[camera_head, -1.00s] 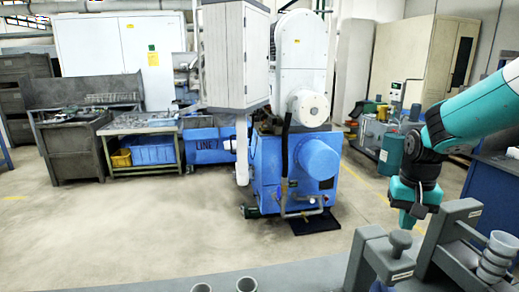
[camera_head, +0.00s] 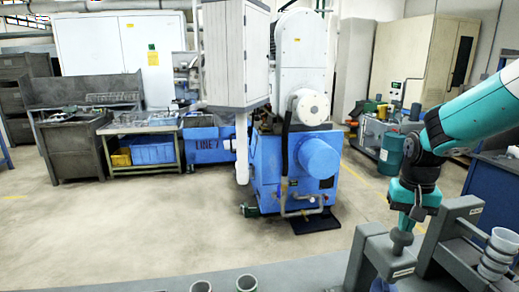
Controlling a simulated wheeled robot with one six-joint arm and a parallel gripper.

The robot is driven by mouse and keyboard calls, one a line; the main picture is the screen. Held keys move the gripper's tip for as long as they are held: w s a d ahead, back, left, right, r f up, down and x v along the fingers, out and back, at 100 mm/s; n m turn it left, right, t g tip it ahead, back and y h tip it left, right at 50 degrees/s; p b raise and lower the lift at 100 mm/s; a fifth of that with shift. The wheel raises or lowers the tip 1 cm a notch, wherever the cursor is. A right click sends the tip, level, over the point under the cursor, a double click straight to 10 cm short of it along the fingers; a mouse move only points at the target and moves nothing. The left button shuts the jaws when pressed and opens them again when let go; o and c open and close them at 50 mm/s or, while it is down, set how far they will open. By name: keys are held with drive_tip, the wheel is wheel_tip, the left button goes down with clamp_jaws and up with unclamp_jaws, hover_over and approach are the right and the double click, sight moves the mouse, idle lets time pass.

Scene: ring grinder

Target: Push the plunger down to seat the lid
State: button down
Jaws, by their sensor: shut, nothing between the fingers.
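The plunger (camera_head: 402,240) is a grey knob on a stem, standing in the top bar of a grey press frame (camera_head: 375,255) at the lower right. My gripper (camera_head: 405,222) is shut and empty, pointing down directly over the plunger. Its fingertips overlap the top of the knob in this view; I cannot tell whether they touch it. A blue item (camera_head: 383,285) shows under the press bar, cut off by the bottom edge. I cannot make out the lid.
Two grey cups (camera_head: 246,284) (camera_head: 201,287) stand at the bench's front. The grey bench (camera_head: 300,276) is clear between them and the press.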

drive_tip(key=shift+f+b, duration=0.9)
drive_tip(key=shift+f, duration=0.65)
drive_tip(key=shift+r+p, duration=3.8)
drive_tip(key=shift+r, duration=0.8)
drive_tip(key=shift+f, duration=0.1)
drive_tip(key=s+a+f+n+y+b, duration=0.2)
drive_tip(key=s+a+n+b, duration=0.3)
drive_tip(key=s+a, duration=0.4)
drive_tip(key=s+a+f+n+y+b, duration=0.2)
drive_tip(key=s+a+n+b, duration=0.4)
drive_tip(key=s, duration=1.1)
drive_tip(key=a+b, duration=0.2)
drive_tip(key=a, duration=0.1)
drive_tip(key=shift+s+a+f, duration=0.15)
drive_tip(key=shift+s+f, duration=0.2)
